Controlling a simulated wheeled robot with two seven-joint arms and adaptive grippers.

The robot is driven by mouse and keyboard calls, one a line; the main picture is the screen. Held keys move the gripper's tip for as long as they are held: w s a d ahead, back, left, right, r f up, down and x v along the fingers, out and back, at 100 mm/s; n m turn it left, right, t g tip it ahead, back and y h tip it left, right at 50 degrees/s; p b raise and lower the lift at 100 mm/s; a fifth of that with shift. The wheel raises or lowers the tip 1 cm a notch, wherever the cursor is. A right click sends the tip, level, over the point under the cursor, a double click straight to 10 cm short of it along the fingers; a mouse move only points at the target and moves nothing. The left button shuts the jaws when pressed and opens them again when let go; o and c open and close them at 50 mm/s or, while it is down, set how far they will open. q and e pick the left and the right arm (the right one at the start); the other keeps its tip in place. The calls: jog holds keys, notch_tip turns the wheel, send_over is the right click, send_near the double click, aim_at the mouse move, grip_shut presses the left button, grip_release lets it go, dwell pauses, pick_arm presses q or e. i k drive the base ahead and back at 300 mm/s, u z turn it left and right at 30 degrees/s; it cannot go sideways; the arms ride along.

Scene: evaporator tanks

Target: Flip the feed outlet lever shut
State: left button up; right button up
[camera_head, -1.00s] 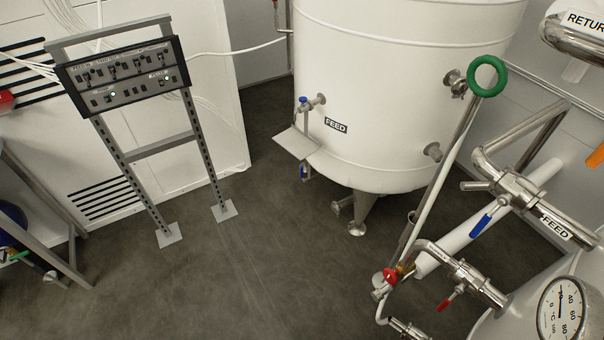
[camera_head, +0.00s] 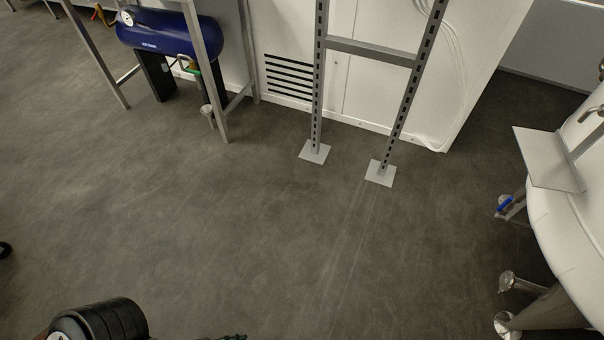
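The white feed tank (camera_head: 568,215) shows only in part at the right edge, with its metal legs below. A small valve with a blue handle (camera_head: 504,204) sits low on the tank's side, under a flat metal plate (camera_head: 548,158). I cannot tell whether this valve is the feed outlet. The FEED label is out of view. Neither of my grippers is clearly seen. A black ribbed part (camera_head: 98,322) at the bottom left may be part of my own body.
A metal stand (camera_head: 371,52) has two foot plates on the floor in front of a white cabinet (camera_head: 365,95). A blue compressor tank (camera_head: 170,32) sits under a metal frame at upper left. The dark grey floor (camera_head: 250,220) is clear across the middle.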

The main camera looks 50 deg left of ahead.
aim_at(510, 198)
jog(key=k, duration=1.35)
jog(key=u, duration=0.5)
jog(key=i, duration=0.85)
jog(key=u, duration=1)
jog(key=i, duration=1.9)
jog(key=z, duration=0.55)
jog(key=i, duration=1.15)
jog(key=z, duration=1.5)
jog(key=i, duration=0.5)
jog(key=z, duration=0.3)
